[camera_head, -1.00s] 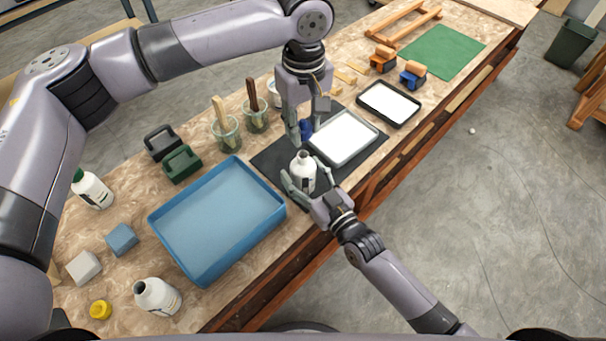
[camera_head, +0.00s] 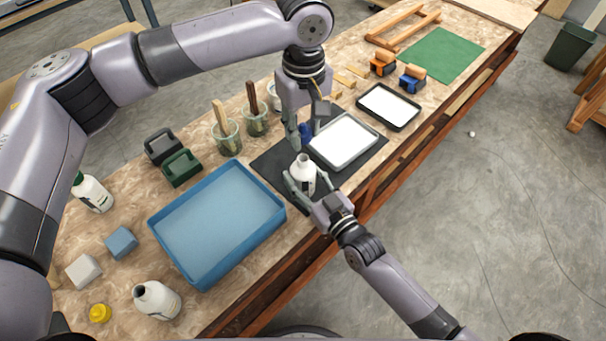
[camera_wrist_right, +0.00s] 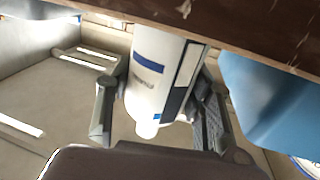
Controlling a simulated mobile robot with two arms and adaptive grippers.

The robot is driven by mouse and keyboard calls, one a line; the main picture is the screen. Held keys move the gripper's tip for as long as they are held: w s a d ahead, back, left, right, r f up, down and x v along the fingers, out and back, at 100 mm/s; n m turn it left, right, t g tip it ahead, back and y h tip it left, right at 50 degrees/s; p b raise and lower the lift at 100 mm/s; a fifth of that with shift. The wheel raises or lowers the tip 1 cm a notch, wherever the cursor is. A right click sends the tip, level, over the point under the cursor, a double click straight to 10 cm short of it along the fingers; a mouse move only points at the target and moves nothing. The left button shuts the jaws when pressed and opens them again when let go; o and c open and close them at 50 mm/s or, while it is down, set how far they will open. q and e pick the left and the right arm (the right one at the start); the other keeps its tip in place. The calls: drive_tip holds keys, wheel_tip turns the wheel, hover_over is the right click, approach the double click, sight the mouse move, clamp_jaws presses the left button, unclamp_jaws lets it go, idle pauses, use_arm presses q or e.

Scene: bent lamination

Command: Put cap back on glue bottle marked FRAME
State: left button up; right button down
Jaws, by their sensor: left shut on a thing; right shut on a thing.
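My right gripper (camera_head: 309,190) is shut on a white glue bottle (camera_head: 303,172), which stands upright over the dark mat (camera_head: 268,160) with its dark open mouth showing. In the right wrist view the bottle (camera_wrist_right: 158,80) sits between both fingers, with a blue band and a dark panel; its lettering is too small to read. My left gripper (camera_head: 303,142) is shut on a blue cap (camera_head: 305,131), just behind and above the bottle's mouth. The cap is apart from the bottle as far as I can tell, and is partly hidden by the fingers.
A blue tray (camera_head: 160,229) lies left of the mat. A grey tray with a white inside (camera_head: 373,155) is right of the bottle. Another uncapped white bottle (camera_head: 158,300), a yellow cap (camera_head: 100,313) and a green-capped bottle (camera_head: 92,193) stand at the left.

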sight(304, 159)
use_arm(q)
drive_tip(key=shift+f, duration=2.45)
drive_tip(key=shift+f, duration=0.9)
drive_tip(key=shift+f, duration=0.6)
